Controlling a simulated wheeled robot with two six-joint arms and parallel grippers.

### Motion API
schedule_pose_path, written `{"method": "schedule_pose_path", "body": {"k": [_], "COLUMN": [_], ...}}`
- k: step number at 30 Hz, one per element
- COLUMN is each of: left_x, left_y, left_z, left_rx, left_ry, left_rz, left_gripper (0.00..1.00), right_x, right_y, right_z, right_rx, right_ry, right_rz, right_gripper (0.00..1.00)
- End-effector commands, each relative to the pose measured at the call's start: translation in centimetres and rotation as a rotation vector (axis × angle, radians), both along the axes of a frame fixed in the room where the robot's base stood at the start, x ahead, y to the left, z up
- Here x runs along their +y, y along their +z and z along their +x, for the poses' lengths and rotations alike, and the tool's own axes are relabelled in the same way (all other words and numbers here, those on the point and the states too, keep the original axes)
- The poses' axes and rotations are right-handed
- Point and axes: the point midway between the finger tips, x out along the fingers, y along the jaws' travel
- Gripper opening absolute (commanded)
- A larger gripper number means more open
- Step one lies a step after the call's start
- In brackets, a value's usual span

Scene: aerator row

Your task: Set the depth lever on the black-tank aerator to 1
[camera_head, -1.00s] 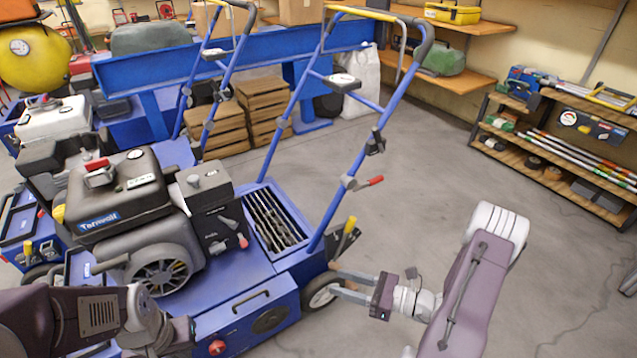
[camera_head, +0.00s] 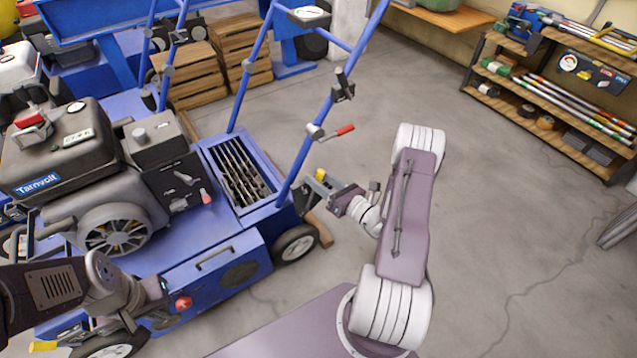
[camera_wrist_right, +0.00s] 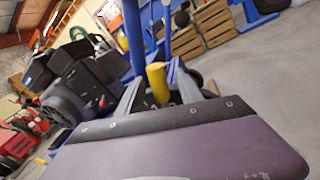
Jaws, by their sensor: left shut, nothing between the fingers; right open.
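The black-tank aerator (camera_head: 60,150) is the nearest blue machine, at the left of the head view. Its depth lever has a yellow grip (camera_head: 320,174) and stands at the rear, above the rear wheel (camera_head: 295,246). The right wrist view also shows the yellow grip (camera_wrist_right: 157,82), upright between the spread fingers. My right gripper (camera_head: 314,188) is open around the lever; I cannot tell whether a finger touches it. The lever's scale and its set position are hidden. My left gripper (camera_head: 160,288) is shut and empty beside the machine's front side, near a red knob (camera_head: 183,303).
A blue handlebar tube (camera_head: 318,115) with a red-tipped lever (camera_head: 338,132) rises close to my right gripper. A white-tank machine (camera_head: 20,72) stands behind left. Wooden crates (camera_head: 193,80) stand behind. Shelves (camera_head: 550,105) line the right.

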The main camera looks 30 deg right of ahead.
Motion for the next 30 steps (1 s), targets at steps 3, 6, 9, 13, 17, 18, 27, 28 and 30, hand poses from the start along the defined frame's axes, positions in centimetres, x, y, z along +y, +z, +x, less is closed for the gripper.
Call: {"method": "schedule_pose_path", "body": {"k": [3,6,9,13,17,18,27,28,30], "left_x": [0.00,0.00,0.00,0.00,0.00,0.00,0.00,0.00,0.00], "left_y": [-0.26,-0.19,-0.17,-0.17,-0.17,-0.17,-0.18,-0.18,-0.18], "left_z": [0.01,0.01,0.01,0.01,0.01,0.01,0.01,0.01,0.01], "left_rx": [0.000,0.000,0.000,0.000,0.000,0.000,0.000,0.000,0.000], "left_ry": [0.000,0.000,0.000,0.000,0.000,0.000,0.000,0.000,0.000], "left_rz": [0.000,0.000,0.000,0.000,0.000,0.000,0.000,0.000,0.000], "left_gripper": [0.00,0.00,0.00,0.00,0.00,0.00,0.00,0.00,0.00], "right_x": [0.16,0.15,0.15,0.16,0.16,0.16,0.17,0.17,0.19], "right_y": [0.05,0.13,0.12,0.11,0.10,0.09,0.07,0.07,0.06], "right_z": [0.49,0.52,0.50,0.49,0.47,0.46,0.45,0.45,0.45], "right_rx": [-0.001,-0.001,0.000,0.000,0.000,0.000,0.001,0.001,0.001], "right_ry": [0.001,0.000,0.000,0.000,0.001,0.001,0.001,0.001,0.001], "right_rz": [0.000,0.001,0.001,0.001,0.001,0.001,0.001,0.001,0.001], "right_gripper": [0.43,0.43,0.43,0.07,0.00,0.00,0.00,0.00,0.00]}}
